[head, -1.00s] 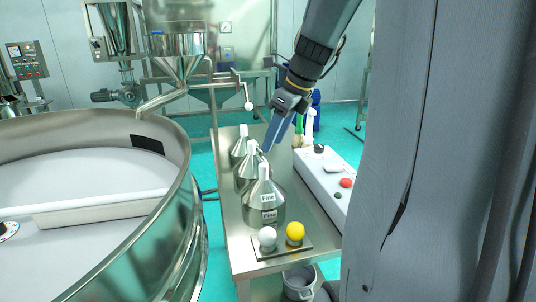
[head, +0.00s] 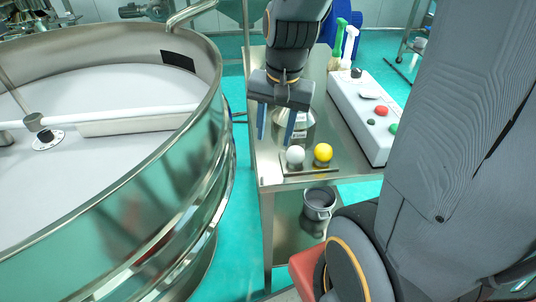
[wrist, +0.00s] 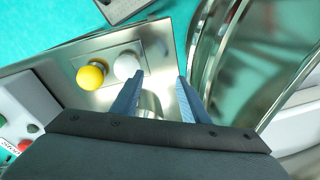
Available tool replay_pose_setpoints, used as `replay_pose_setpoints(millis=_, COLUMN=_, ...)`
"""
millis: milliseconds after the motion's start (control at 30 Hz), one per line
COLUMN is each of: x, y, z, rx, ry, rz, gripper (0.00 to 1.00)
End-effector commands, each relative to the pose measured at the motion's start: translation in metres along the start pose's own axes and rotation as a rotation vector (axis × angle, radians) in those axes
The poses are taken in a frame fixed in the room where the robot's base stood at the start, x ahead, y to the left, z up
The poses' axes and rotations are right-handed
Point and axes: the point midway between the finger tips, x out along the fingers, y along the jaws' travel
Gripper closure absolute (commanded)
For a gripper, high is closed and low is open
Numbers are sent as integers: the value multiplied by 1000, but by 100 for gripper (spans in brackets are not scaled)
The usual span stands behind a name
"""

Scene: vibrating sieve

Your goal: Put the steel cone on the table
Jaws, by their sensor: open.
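A steel cone (head: 307,117) stands on the steel table (head: 268,168), mostly hidden behind my gripper (head: 275,142) in the head view. Its label is only partly visible. My gripper is open and points down over the table, in front of and left of this cone. In the wrist view, a shiny steel surface (wrist: 150,103), likely a cone, shows between the open fingers (wrist: 160,78), low in the picture. I cannot tell whether the fingers touch it. Other cones seen earlier are hidden now.
A white ball (head: 295,155) and a yellow ball (head: 323,152) sit on a small plate at the table's near end. A white control box (head: 365,115) with buttons is on the right. The large round sieve (head: 205,140) stands left. A bucket (head: 319,203) is below.

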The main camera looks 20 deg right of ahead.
Motion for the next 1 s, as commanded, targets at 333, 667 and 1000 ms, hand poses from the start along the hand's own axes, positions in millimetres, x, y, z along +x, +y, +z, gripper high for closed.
replay_pose_setpoints(millis=333, x=29, y=0, z=52, rx=-632, ry=-4, rz=39, gripper=59)
replay_pose_setpoints(millis=667, x=30, y=0, z=54, rx=-655, ry=-4, rz=40, gripper=59)
replay_pose_setpoints(millis=1000, x=30, y=0, z=54, rx=-653, ry=-4, rz=40, gripper=59)
